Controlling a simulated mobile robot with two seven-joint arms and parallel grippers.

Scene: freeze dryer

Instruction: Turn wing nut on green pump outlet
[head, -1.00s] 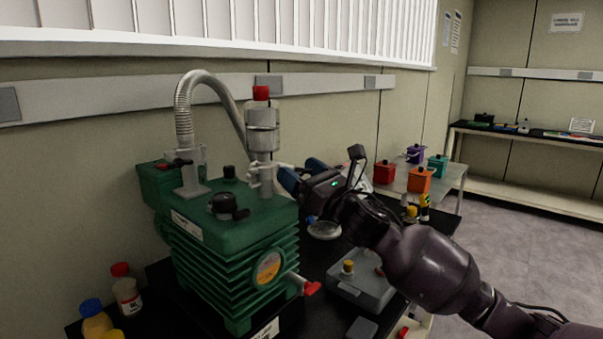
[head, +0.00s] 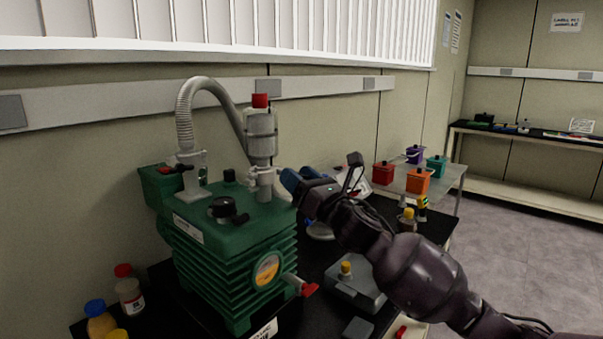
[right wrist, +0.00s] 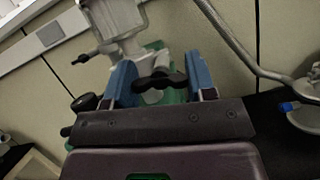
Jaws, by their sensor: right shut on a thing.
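The green pump (head: 235,245) stands on a black bench top. A grey cylinder with a red cap (head: 261,135) stands upright on its outlet, with a clamp (head: 264,180) at its base. In the right wrist view the dark wing nut (right wrist: 160,80) shows at the clamp, between my blue fingers. My right gripper (head: 288,180) is shut on the wing nut, and it also shows in the right wrist view (right wrist: 160,82). In the head view the fingers hide the wing nut. My left gripper is in neither view.
A curved metal hose (head: 205,85) rises from the pump's other port. Bottles (head: 128,290) stand at the front left. A grey box with a yellow knob (head: 355,285) lies below my right arm. Coloured containers (head: 418,180) stand on a table behind.

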